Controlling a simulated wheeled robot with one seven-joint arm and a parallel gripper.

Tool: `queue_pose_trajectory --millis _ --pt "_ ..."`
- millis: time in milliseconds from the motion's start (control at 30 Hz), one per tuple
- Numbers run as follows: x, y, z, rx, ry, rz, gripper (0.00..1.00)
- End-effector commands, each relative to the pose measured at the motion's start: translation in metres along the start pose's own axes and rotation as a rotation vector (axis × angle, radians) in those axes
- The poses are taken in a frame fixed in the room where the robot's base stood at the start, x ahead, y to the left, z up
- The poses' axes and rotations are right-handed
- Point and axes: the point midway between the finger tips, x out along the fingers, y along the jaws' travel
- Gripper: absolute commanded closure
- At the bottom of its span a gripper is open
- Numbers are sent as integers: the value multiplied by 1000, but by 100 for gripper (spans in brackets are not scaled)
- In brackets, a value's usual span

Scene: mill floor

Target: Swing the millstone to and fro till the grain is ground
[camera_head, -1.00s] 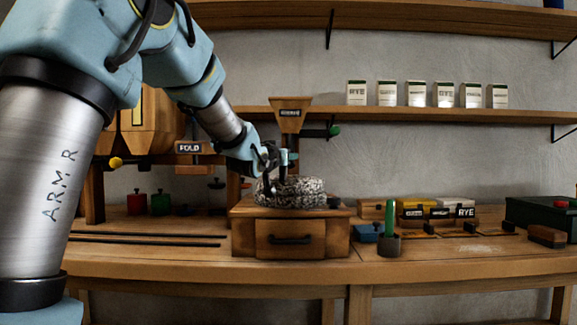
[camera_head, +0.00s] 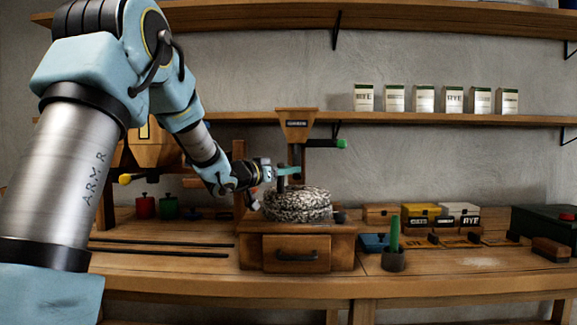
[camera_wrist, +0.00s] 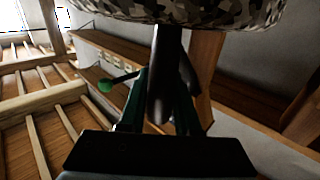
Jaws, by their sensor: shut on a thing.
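The millstone (camera_head: 298,205), round and speckled grey, lies on a wooden mill box (camera_head: 345,245) with a drawer (camera_head: 297,254). My gripper (camera_head: 281,176) reaches in from the left at the stone's upper left edge. In the wrist view the speckled stone (camera_wrist: 185,10) fills the top, and its dark upright handle (camera_wrist: 166,62) runs between my fingers (camera_wrist: 160,95), which are shut on it. A wooden hopper (camera_head: 297,128) stands above the stone, with a green-knobbed lever (camera_head: 342,143) at its right. The grain and the drawer's inside are hidden.
A dark cup with a green stick (camera_head: 394,262) stands right of the mill. Small labelled boxes (camera_head: 421,214) and a dark green case (camera_head: 545,228) are farther right. Red (camera_head: 146,207) and green (camera_head: 168,207) canisters and two dark rails (camera_head: 165,247) are at left.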

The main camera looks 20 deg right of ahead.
Motion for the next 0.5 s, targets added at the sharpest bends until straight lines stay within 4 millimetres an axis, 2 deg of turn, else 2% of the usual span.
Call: queue_pose_trajectory --millis 333,367,500 --pt "1 1 -4 3 8 4 100" --pt "1 1 -4 3 8 4 67" --pt "1 1 -3 3 7 4 52"
